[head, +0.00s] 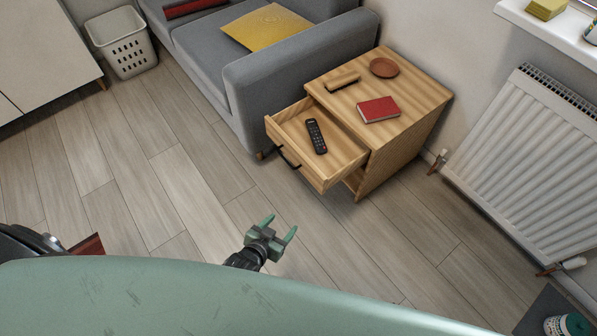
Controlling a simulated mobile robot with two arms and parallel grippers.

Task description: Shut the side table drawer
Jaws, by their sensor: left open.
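The wooden side table (428,97) stands between the grey sofa and the radiator. Its drawer (345,165) is pulled well out toward the lower left, and a black remote (316,136) lies inside. A dark handle (288,159) is on the drawer front. My left gripper (281,226) is open and empty, its green fingers pointing up in the picture. It is apart from the drawer, below the handle in the picture. My right gripper is not in view.
The sofa (290,70) borders the table's left, and a white radiator (525,150) is at right. Floor (190,190) before the drawer is clear.

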